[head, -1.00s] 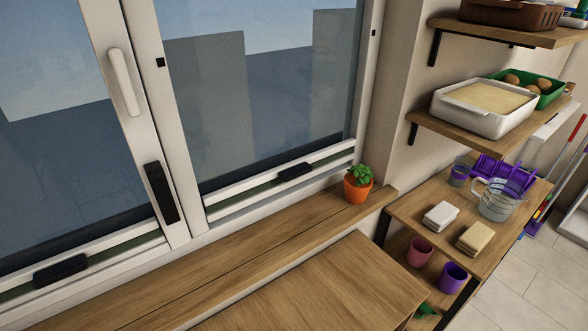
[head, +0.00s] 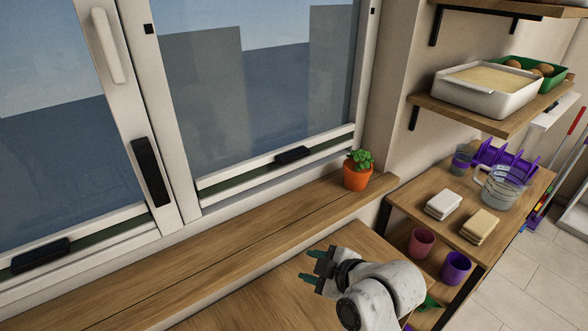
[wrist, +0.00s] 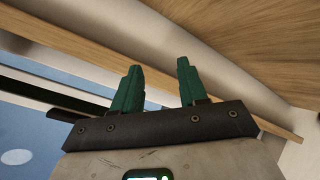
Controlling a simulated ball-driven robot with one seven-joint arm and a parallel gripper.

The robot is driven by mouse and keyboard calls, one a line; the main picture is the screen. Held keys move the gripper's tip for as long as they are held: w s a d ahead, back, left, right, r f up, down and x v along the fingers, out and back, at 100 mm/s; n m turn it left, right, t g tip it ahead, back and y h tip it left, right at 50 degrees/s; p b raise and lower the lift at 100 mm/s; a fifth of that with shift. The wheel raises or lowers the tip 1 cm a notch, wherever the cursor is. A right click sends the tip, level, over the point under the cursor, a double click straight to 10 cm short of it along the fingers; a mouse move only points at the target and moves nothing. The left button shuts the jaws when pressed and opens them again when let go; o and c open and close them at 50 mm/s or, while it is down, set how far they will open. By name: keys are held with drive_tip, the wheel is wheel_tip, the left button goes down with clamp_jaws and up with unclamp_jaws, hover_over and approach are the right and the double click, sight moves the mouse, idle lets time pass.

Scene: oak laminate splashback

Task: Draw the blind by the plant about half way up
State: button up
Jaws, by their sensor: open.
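The right window by the plant has a grey, see-through covering (head: 270,95) that I take to be the blind, low in the frame. A white rail (head: 235,178) runs along its bottom, just above the sill, with a black grip (head: 293,155) on it. The plant, green in an orange pot (head: 357,177), stands on the sill right of the grip. My gripper (head: 308,265) is open and empty, in front of the sill and below the grip, apart from both. Its green fingers also show in the wrist view (wrist: 158,68).
A second window at left has its own black grip (head: 40,255). The wooden sill (head: 200,245) is clear left of the plant. A wooden surface (head: 270,290) lies below my arm. Shelves at right hold a white dish (head: 487,90), a jug (head: 502,188) and cups.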

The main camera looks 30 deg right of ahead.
drive_tip(key=w+d+r+n+t+b, duration=0.2)
drive_tip(key=w+d+r+n+t, duration=0.2)
drive_tip(key=w+r, duration=0.2)
drive_tip(key=n+t+h+b, duration=0.1)
drive_tip(key=n+t, duration=0.2)
drive_tip(key=n, duration=0.2)
approach(297, 159)
drive_tip(key=w+p, duration=0.2)
drive_tip(key=w, duration=0.9)
drive_tip(key=shift+w+a+p, duration=0.15)
drive_tip(key=shift+p, duration=0.2)
drive_tip(key=shift+c, duration=0.2)
drive_tip(key=shift+f, duration=0.1)
clamp_jaws()
